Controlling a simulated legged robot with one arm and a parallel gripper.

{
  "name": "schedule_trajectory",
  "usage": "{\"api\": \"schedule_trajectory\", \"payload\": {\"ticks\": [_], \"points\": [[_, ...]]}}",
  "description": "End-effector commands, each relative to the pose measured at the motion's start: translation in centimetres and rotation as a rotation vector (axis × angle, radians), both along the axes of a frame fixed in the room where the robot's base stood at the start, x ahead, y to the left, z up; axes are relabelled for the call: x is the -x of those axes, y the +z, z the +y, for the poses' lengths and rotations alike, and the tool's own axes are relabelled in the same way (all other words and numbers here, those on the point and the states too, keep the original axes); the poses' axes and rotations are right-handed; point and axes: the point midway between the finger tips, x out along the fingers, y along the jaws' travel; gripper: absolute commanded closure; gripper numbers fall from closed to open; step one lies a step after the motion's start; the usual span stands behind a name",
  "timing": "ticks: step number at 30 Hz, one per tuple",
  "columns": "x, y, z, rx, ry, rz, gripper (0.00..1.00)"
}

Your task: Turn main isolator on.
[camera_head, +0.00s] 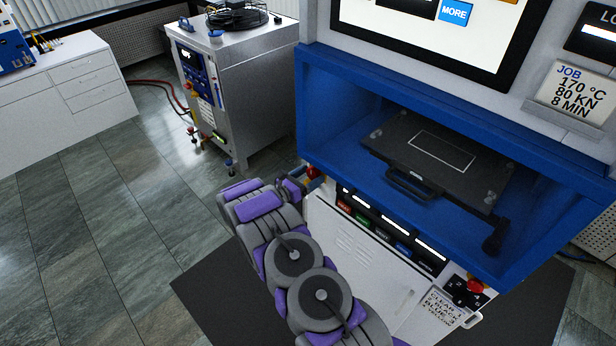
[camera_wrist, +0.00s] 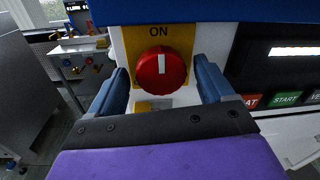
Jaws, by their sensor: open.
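The main isolator is a red round knob (camera_wrist: 161,72) on a yellow plate (camera_wrist: 181,42) marked ON at its top. The white mark on the knob stands about upright, towards the ON label. In the head view the red knob (camera_head: 311,172) shows small at the left front corner of the press, partly hidden by my arm. My gripper (camera_wrist: 163,80) is open, with one blue finger on each side of the knob. Gaps show between the fingers and the knob, so I see no clear contact. The lower part of the plate is partly hidden behind my gripper.
The blue press bay (camera_head: 340,90) overhangs the knob. A row of labelled buttons, including a green START button (camera_wrist: 287,99), lies to the right of it. A grey machine cart (camera_head: 245,85) with red hoses stands at the back left. The tiled floor (camera_head: 90,220) at left is clear.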

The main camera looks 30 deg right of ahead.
Motion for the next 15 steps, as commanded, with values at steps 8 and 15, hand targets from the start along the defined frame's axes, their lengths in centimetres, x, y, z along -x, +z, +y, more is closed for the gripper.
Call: {"api": "schedule_trajectory", "payload": {"ticks": [8,15], "points": [[-0.01,0.06,0.24,0.003,0.0,-0.001,0.4],[-0.01,0.06,0.27,0.003,0.0,-0.001,0.63]]}}
